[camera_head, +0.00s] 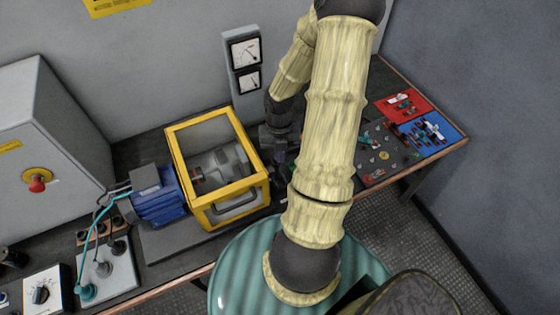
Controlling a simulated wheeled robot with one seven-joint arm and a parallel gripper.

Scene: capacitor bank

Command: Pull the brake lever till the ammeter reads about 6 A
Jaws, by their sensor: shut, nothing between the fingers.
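Two dial meters, an upper one (244,53) and a lower one (249,79), are set in a grey panel on the back wall. Each has a needle, but the scales are too small to read, and I cannot tell which is the ammeter. My gripper (280,158) is dark and low at the right side of the yellow-framed guard box (211,166), largely hidden by my arm. I see nothing held in it. I cannot make out the brake lever; it may be hidden behind my gripper or arm.
A blue motor (157,203) joins the guard box on its left, with cables running to a terminal board (105,268). A grey cabinet with a red knob (37,184) stands at the left. A dark panel (386,153), red tray (403,105) and blue tray (427,132) lie at the right.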

